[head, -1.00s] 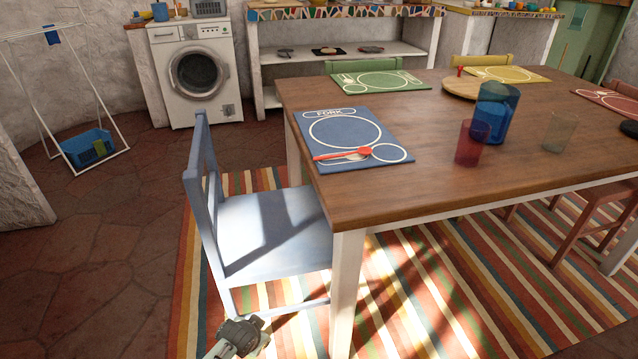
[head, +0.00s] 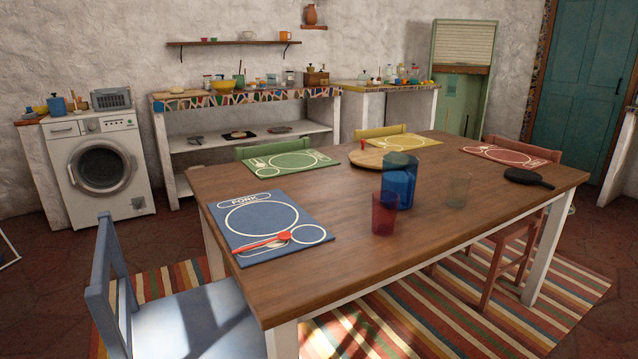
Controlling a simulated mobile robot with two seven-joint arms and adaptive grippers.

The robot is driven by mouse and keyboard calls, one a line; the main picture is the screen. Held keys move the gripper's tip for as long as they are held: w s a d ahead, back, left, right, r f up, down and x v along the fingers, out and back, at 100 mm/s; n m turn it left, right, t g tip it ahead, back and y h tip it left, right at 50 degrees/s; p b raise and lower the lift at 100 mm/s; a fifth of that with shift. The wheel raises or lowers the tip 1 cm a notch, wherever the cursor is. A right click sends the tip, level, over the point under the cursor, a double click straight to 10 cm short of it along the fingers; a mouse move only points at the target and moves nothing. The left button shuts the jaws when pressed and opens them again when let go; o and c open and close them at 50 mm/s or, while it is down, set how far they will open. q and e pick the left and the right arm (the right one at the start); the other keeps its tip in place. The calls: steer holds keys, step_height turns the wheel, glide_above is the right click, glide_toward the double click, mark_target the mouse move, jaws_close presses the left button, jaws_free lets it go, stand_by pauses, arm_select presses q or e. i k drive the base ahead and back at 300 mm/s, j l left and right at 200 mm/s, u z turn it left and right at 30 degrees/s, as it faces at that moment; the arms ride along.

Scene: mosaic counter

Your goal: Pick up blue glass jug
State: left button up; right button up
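Neither of my grippers shows in the head view now.
A blue placemat (head: 262,222) with a red spoon (head: 264,242) lies left of the jug. A round wooden board (head: 368,158) lies behind it, and a black pan (head: 524,177) lies at the right. A blue chair (head: 190,318) stands at the table's near left.

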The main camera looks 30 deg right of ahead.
mark_target(400, 170)
steer(key=l+u, duration=0.95)
steer(key=k+l+u, duration=0.15)
steer(key=l, duration=0.2)
steer(key=l+u, duration=0.2)
steer(key=l, duration=0.2)
steer(key=k+l+u, duration=0.15)
steer(key=l, duration=0.15)
steer(key=k+l, duration=0.15)
steer(key=l, duration=0.2)
steer(key=k+l+u, duration=0.1)
steer(key=l, duration=0.3)
steer(key=k+l, duration=0.2)
steer(key=l, duration=0.15)
